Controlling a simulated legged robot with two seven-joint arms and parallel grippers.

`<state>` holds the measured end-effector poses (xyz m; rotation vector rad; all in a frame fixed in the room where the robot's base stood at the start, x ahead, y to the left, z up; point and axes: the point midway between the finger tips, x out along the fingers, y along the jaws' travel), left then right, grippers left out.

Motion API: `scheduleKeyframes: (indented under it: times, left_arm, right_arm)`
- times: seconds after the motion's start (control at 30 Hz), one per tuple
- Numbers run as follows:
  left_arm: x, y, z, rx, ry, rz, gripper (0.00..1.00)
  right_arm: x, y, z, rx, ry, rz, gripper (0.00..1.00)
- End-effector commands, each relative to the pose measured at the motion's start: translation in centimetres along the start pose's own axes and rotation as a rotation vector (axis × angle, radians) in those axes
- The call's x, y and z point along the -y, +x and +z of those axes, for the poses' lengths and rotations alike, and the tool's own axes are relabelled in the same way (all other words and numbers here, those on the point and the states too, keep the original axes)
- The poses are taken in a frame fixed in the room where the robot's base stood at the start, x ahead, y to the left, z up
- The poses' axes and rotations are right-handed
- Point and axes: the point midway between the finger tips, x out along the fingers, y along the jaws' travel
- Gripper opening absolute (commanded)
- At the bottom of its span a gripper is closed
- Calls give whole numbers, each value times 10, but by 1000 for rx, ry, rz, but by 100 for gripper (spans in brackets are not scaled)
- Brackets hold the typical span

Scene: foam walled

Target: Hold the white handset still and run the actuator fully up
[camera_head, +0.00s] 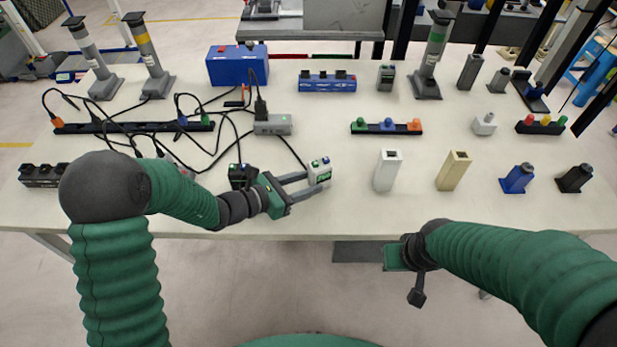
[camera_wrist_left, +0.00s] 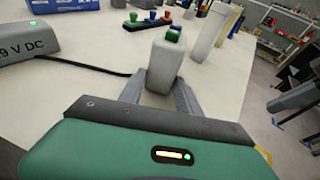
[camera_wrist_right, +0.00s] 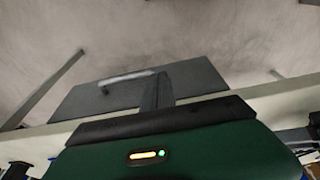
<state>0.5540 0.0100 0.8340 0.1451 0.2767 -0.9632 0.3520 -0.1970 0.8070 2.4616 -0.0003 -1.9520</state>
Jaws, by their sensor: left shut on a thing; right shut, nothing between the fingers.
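Grey upright columns stand at the back left (camera_head: 150,55) and back right (camera_head: 432,58); I cannot tell which is the actuator.
A grey supply box (camera_head: 272,125) has a black cable running toward the handset. Other cables tangle around a black strip (camera_head: 130,127) at left. A white block (camera_head: 388,172) and a beige block (camera_head: 454,172) stand right of the handset. The table front between them is bare.

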Motion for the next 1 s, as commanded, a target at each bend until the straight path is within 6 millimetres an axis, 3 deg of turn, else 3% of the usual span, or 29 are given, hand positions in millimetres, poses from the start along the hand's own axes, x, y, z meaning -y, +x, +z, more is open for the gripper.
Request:
scheduleKeyframes:
  times: [0.53, 0.63, 0.77, 1.0]
  left_arm:
    - [0, 0, 0, -1, -1, -1, 17]
    - [0, 0, 0, -1, -1, -1, 17]
    - [0, 0, 0, -1, -1, -1, 17]
    - [0, 0, 0, 0, 0, 0, 17]
  right_arm:
    - [0, 0, 0, -1, 2, 0, 0]
    - [3, -3, -9, -13, 48, -9, 0]
    - [18, -13, -44, -53, 249, -51, 0]
    - [73, -56, -139, -100, 827, -255, 0]
